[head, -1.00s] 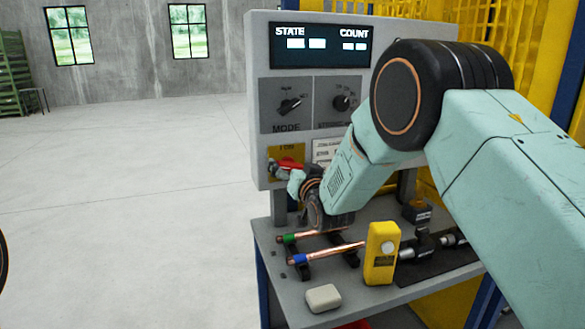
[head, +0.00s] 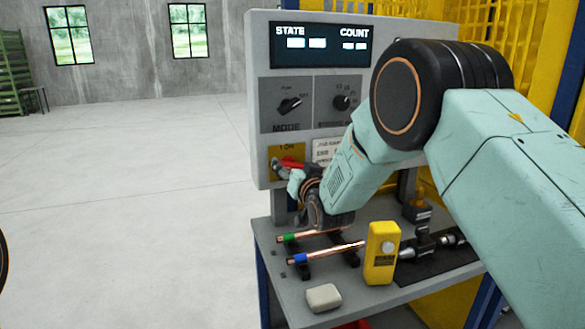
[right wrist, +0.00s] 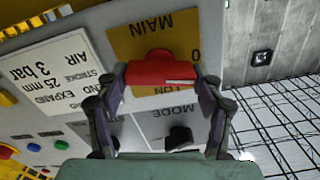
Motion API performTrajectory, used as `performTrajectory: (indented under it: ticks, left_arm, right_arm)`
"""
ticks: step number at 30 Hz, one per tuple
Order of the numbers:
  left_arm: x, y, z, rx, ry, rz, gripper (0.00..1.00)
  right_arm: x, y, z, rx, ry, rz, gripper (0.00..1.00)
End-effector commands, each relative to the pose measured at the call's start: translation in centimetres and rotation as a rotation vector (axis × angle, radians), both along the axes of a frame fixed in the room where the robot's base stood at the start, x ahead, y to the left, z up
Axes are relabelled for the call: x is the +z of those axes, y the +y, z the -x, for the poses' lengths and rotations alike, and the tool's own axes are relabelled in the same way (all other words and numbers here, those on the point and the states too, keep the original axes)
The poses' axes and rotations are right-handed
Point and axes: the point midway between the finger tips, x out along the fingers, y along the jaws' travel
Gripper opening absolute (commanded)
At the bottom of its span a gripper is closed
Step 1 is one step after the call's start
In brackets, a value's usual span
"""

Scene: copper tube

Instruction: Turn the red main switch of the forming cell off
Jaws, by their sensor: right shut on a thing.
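The red main switch (head: 292,162) sits on a yellow plate (head: 273,150) at the lower left of the grey control panel. My right gripper (head: 284,170) is at the switch, mostly hidden behind its own wrist. In the right wrist view, the red handle (right wrist: 160,73) lies across the picture between the two fingers of the right gripper (right wrist: 161,82), which are shut on its ends. The plate (right wrist: 135,42) shows MAIN, 0 and ON upside down; I cannot tell surely which mark the handle points to. My left gripper is not in view.
The mode knob (head: 290,105) and another black knob (head: 342,102) are above the switch, below the display (head: 320,45). Below, the bench (head: 290,290) holds copper tubes (head: 338,251), a yellow device (head: 381,253) and a pale block (head: 323,297). The floor at left is clear.

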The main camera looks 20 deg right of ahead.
Motion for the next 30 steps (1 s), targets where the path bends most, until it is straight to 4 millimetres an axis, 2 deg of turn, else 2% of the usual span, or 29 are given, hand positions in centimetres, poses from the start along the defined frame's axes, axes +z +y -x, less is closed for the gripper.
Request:
performTrajectory:
  ticks: [10,22,23,30]
  left_arm:
    - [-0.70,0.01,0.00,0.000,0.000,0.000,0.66]
    - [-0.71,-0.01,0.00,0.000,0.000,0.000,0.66]
    - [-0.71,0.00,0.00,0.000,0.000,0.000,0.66]
    - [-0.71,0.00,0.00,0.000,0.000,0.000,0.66]
  right_arm:
    - [0.03,0.09,-0.02,0.000,-0.009,0.228,0.36]
    - [0.08,0.10,-0.02,0.000,-0.010,0.265,0.36]
    - [0.08,0.10,-0.02,0.000,-0.010,0.265,0.70]
    - [0.05,0.09,-0.01,0.000,-0.010,0.263,0.91]
